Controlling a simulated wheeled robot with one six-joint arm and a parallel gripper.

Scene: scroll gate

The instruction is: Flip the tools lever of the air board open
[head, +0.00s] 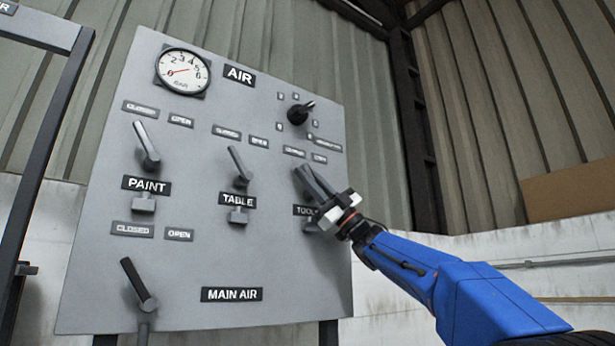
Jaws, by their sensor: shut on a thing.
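The air board (190,262) is a grey panel filling the left and middle of the head view. The tools label (305,211) is at its right side, partly covered by my gripper. My gripper (309,182) is at the tools lever's place, its fingers shut on the lever. The lever itself is mostly hidden by the fingers, so its exact tilt is unclear. Small closed and open plates (294,152) sit above it. The paint lever (147,146) and table lever (239,167) both lean up to the left, toward their closed plates.
The main air lever (138,284) is at the board's lower left, leaning up to the left. A pressure gauge (183,72) is at the top left. A black regulator knob (299,113) is close above my gripper. A dark frame (42,140) stands left of the board.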

